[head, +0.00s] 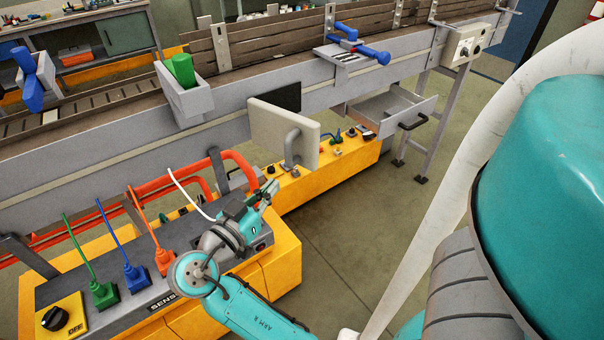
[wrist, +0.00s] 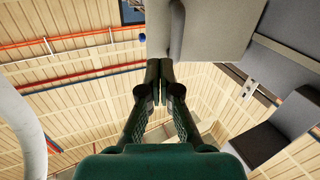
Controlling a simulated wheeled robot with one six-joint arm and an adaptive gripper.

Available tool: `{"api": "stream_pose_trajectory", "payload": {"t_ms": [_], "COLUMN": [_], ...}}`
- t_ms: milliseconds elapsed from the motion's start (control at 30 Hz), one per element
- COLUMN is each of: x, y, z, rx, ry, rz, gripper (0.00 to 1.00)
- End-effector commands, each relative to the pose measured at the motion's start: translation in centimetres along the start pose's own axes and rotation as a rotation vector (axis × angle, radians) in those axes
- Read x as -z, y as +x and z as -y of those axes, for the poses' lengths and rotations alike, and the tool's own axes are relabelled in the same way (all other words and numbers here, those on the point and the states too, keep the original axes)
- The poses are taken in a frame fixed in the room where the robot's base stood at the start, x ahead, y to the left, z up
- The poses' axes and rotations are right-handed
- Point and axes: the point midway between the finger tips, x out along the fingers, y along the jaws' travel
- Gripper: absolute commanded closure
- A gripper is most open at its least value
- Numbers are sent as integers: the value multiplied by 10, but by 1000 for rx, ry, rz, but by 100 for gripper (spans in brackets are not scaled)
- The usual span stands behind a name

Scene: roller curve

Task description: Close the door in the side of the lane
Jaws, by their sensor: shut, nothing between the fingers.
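The lane's side door (head: 272,132) is a pale panel with a grey bar handle (head: 291,148). It stands open, swung out from the lane's grey side wall, with a dark opening (head: 287,97) showing behind its upper right. My gripper (head: 268,190) is below the door and in front of the lane, above the yellow base. In the wrist view my gripper (wrist: 167,64) is shut and empty, its fingertips close to the edge of a grey panel (wrist: 213,28). I cannot tell whether they touch it.
An open drawer (head: 398,112) juts from the lane to the right of the door. An orange pipe (head: 241,164), a white cable and a grey box with coloured plugs (head: 136,276) lie left of my gripper. Floor (head: 345,225) is clear at the right.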

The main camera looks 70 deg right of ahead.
Motion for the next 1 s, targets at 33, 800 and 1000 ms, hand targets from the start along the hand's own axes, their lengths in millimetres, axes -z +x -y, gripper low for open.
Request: {"api": "stream_pose_trajectory", "payload": {"t_ms": [33, 800, 1000], "x": [6, 12, 12], "y": [0, 84, 113], "z": [-2, -15, -17], "rx": [-32, -87, -87], "ry": [30, 69, 70], "rz": [3, 7, 6], "gripper": [100, 100, 100]}}
